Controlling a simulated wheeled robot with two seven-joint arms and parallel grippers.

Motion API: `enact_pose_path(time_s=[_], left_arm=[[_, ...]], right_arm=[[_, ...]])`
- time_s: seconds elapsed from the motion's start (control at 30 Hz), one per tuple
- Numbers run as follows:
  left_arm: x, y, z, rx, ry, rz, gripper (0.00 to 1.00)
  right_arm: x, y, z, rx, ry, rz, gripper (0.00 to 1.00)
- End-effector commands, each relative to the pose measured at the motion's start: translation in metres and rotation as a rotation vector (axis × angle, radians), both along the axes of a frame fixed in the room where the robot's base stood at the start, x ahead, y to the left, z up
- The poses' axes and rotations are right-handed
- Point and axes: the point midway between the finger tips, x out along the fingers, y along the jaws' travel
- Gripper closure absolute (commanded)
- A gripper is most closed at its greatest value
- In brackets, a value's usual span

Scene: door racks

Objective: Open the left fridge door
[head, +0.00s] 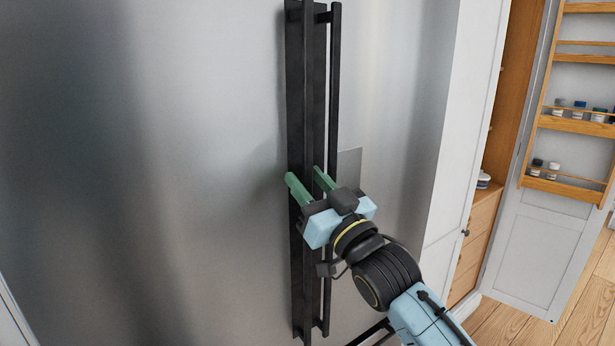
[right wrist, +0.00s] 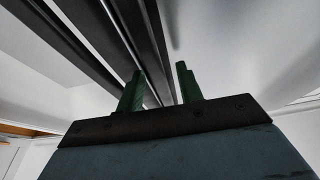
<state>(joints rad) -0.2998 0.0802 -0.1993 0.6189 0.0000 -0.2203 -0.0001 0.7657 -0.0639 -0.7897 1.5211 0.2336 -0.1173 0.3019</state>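The left fridge door (head: 140,150) is a large brushed-metal panel, and it looks shut. Its long black vertical handle (head: 303,90) runs along its right edge, close beside the right door's handle (head: 334,90). My right gripper (head: 304,174) has its green fingers apart, at mid-height of the handles. In the head view the fingers appear on either side of the left handle bar; I cannot tell whether they touch it. In the right wrist view the open gripper (right wrist: 160,70) shows dark bars behind and between its fingers. My left gripper is not in view.
The right fridge door (head: 390,120) is flat and looks shut. A white cabinet panel (head: 460,130) stands to its right. Further right, an open cabinet door carries wooden racks (head: 575,125) with small jars. Wooden floor (head: 590,310) shows at the lower right.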

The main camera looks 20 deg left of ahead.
Motion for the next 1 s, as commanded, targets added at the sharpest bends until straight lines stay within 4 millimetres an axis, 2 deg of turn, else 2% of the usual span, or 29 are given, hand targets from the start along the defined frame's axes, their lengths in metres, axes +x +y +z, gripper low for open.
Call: enact_pose_path(time_s=[0.37,0.67,1.0], left_arm=[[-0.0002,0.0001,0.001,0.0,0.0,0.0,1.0],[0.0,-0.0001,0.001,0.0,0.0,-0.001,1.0],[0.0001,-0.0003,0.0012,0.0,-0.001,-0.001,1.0]], right_arm=[[0.0028,0.0041,0.0014,-0.001,0.001,0.0,0.64],[0.0027,0.0038,0.0013,-0.001,0.001,0.0,1.0],[0.0023,0.0041,0.0011,-0.001,0.001,-0.001,1.0]])
